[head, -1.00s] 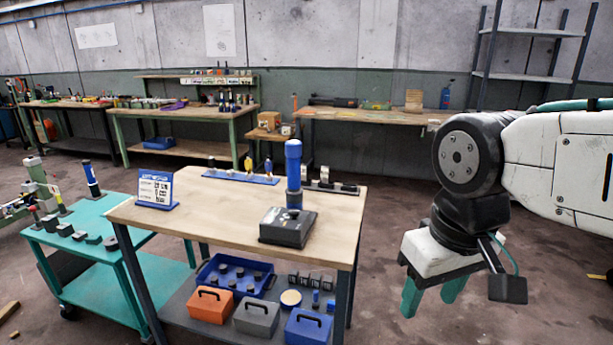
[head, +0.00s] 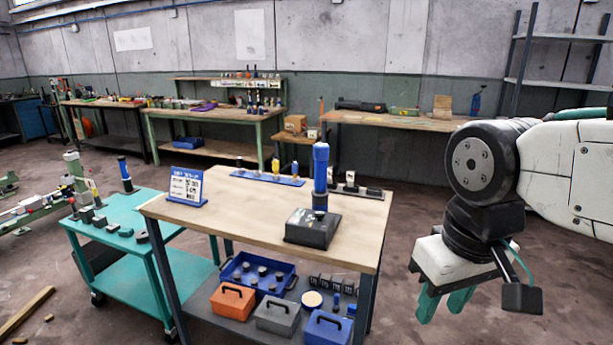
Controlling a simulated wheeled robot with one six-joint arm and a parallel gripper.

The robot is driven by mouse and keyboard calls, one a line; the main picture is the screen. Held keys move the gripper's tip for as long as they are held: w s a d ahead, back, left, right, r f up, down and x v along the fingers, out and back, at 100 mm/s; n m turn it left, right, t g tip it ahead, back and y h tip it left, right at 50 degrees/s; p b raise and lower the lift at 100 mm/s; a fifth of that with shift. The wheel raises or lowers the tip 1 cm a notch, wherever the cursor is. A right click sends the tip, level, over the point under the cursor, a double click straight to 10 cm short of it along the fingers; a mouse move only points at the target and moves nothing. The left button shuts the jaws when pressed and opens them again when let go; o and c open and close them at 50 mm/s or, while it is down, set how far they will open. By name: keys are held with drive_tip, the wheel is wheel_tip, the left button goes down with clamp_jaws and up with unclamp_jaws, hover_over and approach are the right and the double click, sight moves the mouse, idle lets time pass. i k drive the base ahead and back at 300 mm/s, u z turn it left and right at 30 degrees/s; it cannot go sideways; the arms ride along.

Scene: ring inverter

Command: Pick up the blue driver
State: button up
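A tall blue driver (head: 321,166) stands upright on the dark box (head: 313,230) on the wooden workbench (head: 250,215) in the head view. I cannot tell for certain which of the two is the driver named. My gripper (head: 445,303) has teal fingers pointing down, apart, with nothing seen between them. It hangs in the air to the right of the workbench, well away from both blue tools.
A blue-framed sign (head: 187,186) and a blue strip (head: 255,177) with small parts stand on the workbench. Orange (head: 232,300), grey (head: 277,317) and blue (head: 327,328) boxes sit on its lower shelf. Other benches line the back wall. The floor right of the workbench looks clear.

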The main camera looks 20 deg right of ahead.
sight(321, 151)
drive_tip(key=u, duration=1.2)
drive_tip(key=i, duration=1.05)
drive_tip(key=z, duration=2.85)
